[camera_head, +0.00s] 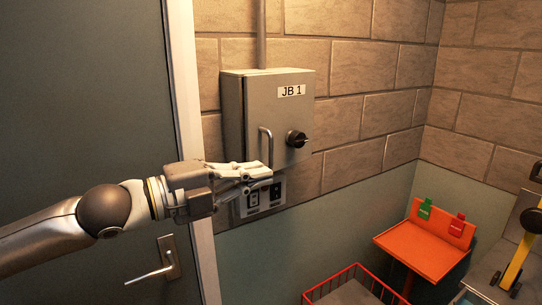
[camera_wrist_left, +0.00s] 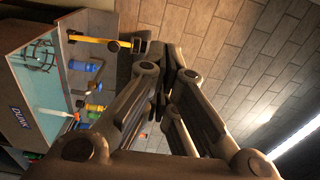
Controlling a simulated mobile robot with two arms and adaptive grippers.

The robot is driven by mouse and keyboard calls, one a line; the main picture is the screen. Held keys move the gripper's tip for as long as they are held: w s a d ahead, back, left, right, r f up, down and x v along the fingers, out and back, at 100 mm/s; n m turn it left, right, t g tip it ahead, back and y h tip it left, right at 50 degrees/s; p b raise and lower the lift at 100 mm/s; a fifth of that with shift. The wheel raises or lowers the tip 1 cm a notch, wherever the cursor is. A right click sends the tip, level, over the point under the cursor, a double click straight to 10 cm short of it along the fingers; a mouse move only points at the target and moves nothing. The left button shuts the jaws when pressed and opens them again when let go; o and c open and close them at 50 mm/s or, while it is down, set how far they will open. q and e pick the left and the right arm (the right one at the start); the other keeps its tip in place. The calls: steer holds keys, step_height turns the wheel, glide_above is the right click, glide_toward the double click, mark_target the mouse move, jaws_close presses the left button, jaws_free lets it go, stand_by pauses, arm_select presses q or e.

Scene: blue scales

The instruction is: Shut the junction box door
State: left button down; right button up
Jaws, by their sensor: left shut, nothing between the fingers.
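The grey junction box (camera_head: 234,108), on a brick wall, has a front door (camera_head: 275,108) labelled "JB 1". The door has a vertical bar handle (camera_head: 265,145) and a black knob (camera_head: 297,138). It looks flush with the box or nearly so; I cannot tell whether a small gap is left. My left gripper (camera_head: 266,173) is shut and empty, its tips at the box's lower edge, just below the handle. I cannot tell whether they touch it. In the left wrist view the fingers (camera_wrist_left: 163,85) are together and the box does not show. My right gripper is not in view.
A switch plate (camera_head: 277,191) sits under the box, partly behind my gripper. A grey room door with a lever handle (camera_head: 152,273) is at left. An orange stand (camera_head: 425,257) and a red wire basket (camera_head: 343,287) are at lower right. The wrist view shows a cluttered bench (camera_wrist_left: 45,95).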

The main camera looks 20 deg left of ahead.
mark_target(272, 160)
arm_select(q)
steer(key=w+p, duration=0.1)
steer(key=w, duration=0.1)
steer(key=w+p, duration=0.3)
steer(key=w, duration=0.2)
steer(key=shift+d, duration=0.4)
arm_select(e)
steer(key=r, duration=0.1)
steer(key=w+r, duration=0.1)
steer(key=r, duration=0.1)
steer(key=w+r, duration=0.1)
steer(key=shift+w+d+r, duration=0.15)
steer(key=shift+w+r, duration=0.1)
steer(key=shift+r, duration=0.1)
